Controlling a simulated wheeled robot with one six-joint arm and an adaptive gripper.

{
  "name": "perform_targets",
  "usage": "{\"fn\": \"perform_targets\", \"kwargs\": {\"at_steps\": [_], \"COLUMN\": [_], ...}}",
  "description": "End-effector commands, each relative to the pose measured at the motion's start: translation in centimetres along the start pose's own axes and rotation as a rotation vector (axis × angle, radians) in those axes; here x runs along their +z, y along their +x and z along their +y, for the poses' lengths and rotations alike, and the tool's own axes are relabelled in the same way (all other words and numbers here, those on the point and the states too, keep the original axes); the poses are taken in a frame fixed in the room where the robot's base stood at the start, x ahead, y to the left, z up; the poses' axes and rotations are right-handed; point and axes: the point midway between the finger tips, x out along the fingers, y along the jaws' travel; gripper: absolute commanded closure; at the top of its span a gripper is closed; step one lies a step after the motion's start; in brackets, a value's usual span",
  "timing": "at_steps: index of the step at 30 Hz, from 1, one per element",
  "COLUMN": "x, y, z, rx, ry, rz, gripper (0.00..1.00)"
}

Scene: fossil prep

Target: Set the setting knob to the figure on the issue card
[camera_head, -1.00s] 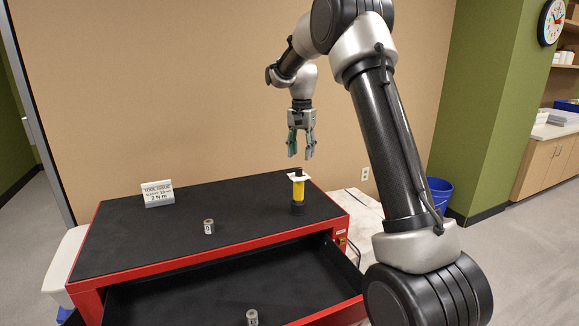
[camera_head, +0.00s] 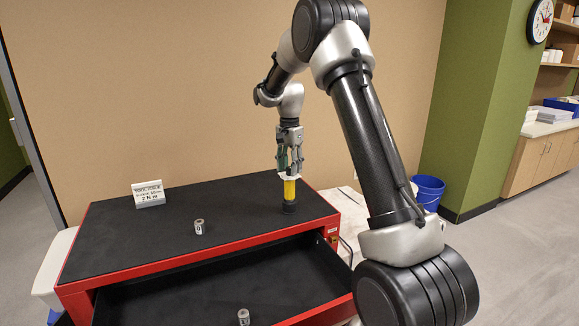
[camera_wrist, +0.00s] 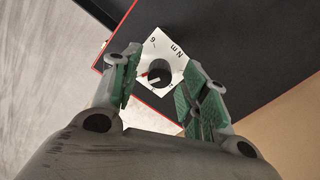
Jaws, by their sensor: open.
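The yellow tool (camera_head: 290,190) stands upright on a black foot on the cabinet top. Its white dial plate (camera_wrist: 177,57), marked "N m" and what looks like a 6, shows in the wrist view. The dark setting knob (camera_wrist: 159,75), with a pale pointer mark and some red beside it, is at the plate's middle. My gripper (camera_head: 289,168) points down, right over the tool's top. In the wrist view, my gripper (camera_wrist: 162,86) is open, one finger on each side of the knob; I cannot tell if they touch. The issue card (camera_head: 148,194) reads "2 N m".
The red cabinet (camera_head: 190,263) has a black top and an open drawer (camera_head: 200,300). A small metal cylinder (camera_head: 199,227) stands on the top, another (camera_head: 243,317) in the drawer. A blue bucket (camera_head: 429,191) is on the floor to the right.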

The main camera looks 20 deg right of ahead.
Motion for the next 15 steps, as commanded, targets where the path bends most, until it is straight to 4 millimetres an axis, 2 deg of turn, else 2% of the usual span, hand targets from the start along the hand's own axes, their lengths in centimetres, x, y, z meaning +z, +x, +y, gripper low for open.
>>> {"fn": "perform_targets", "kwargs": {"at_steps": [8,15], "x": [0.0,0.01], "y": [0.16,0.14], "z": [0.0,0.0], "rx": [0.0,0.0], "ry": [0.0,-0.001], "rz": [0.0,0.0], "gripper": [0.57,1.0]}}
